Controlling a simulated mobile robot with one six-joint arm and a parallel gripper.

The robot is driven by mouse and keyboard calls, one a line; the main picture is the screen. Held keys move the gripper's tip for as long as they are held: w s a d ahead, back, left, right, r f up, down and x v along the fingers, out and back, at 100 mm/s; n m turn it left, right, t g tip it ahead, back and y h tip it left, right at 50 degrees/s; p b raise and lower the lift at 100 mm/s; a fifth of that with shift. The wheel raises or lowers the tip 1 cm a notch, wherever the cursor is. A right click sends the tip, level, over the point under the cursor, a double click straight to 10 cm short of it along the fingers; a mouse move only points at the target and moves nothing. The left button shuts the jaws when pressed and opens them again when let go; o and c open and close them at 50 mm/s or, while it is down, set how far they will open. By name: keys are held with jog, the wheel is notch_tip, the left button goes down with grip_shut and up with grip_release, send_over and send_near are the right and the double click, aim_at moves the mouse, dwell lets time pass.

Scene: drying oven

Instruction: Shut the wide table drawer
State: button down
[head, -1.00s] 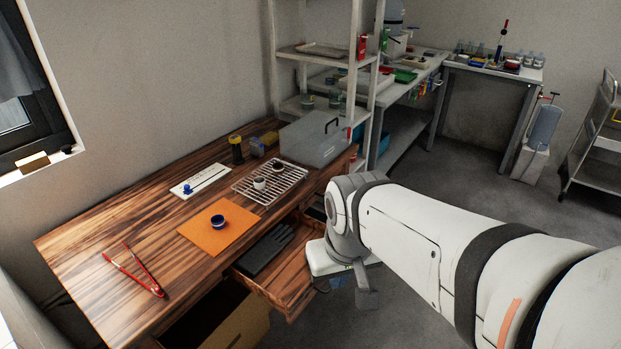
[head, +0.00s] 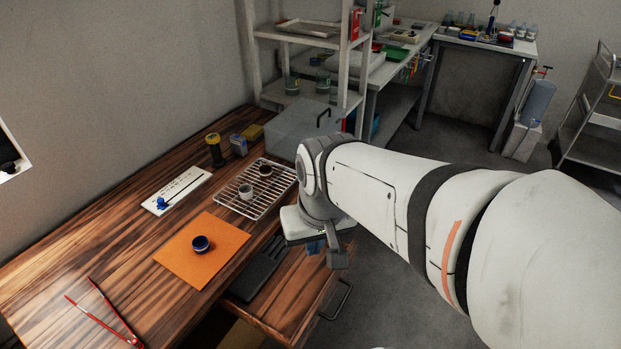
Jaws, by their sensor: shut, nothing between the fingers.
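The wide wooden drawer (head: 300,289) stands open from the front of the wooden table (head: 60,268), below the orange mat. A dark tray with slots (head: 257,268) lies inside it. Its dark bar handle (head: 338,301) shows on the front at the right. My gripper (head: 337,258) is shut and empty, pointing down over the far right part of the drawer. Whether it touches the drawer cannot be told. My wrist hides the far corner of the drawer and part of the table edge.
A shelf (head: 248,50) stands behind. Grey floor (head: 408,275) is clear at right.

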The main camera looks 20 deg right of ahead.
jog(key=w+d+f+m+y+b, duration=0.4)
jog(key=d+f+m+b, duration=0.45)
jog(key=f+m, duration=0.4)
jog(key=d+f+m+t+y+b, duration=0.1)
jog(key=d+f+m+t+b, duration=0.2)
jog(key=d+f+m, duration=0.5)
jog(key=d+f+m+t+y+b, duration=0.1)
jog(key=d+f+m+t+b, duration=0.15)
jog(key=d+m, duration=0.6)
jog(key=w+a+f+n+b, duration=0.1)
jog(key=w+a+f+b, duration=0.2)
jog(key=w+a+f, duration=0.2)
jog(key=shift+w+a+f, duration=0.2)
jog(key=shift+w+f, duration=0.9)
jog(key=shift+w, duration=0.85)
jog(key=shift+g, duration=0.25)
